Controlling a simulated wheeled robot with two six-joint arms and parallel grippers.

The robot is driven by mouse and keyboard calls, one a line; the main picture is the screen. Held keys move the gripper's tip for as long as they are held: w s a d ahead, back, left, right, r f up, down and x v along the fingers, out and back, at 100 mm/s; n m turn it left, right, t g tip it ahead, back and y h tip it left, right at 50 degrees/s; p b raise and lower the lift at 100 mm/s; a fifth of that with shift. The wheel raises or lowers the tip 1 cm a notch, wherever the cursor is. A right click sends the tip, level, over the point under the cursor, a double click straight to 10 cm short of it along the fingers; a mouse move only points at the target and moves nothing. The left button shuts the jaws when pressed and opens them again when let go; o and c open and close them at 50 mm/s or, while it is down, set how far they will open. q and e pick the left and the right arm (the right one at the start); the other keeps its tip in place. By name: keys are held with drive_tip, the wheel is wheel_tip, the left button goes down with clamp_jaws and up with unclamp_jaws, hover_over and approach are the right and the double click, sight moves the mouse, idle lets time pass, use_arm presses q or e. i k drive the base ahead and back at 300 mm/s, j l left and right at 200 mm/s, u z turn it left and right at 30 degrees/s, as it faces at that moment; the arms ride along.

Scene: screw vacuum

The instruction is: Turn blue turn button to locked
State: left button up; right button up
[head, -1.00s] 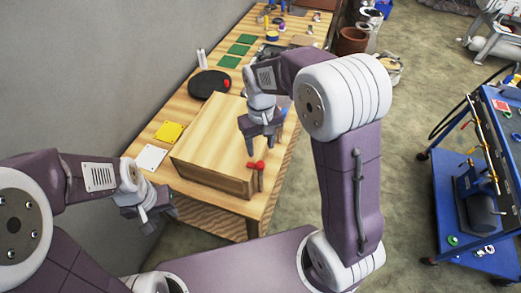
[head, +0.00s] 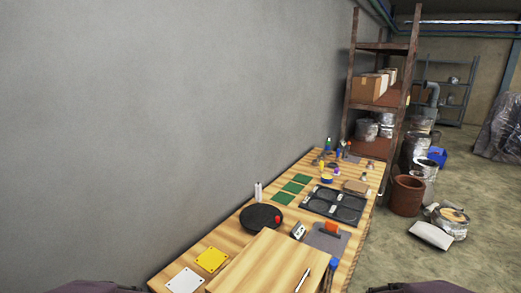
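I cannot make out a blue turn button for certain in the head view. A small blue item (head: 333,268) stands at the right edge of the wooden workbench (head: 222,240), beside the wooden box (head: 262,262); it is too small to tell what it is. Neither of my grippers is in view. Only purple parts of my arms show at the bottom left and bottom right edges.
On the bench are a black round plate (head: 258,218), yellow (head: 212,259) and white (head: 184,281) squares, green squares (head: 292,187), and a black panel with rings (head: 345,205). A shelf (head: 380,92) stands behind. Floor right of the bench is clear near me.

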sight(333, 263)
drive_tip(key=l+z, duration=0.25)
drive_tip(key=z, duration=0.2)
drive_tip(key=l+z, duration=0.25)
drive_tip(key=z, duration=0.25)
drive_tip(key=i+z, duration=0.15)
drive_tip(key=z, duration=0.25)
drive_tip(key=i+z, duration=0.15)
drive_tip(key=z, duration=0.25)
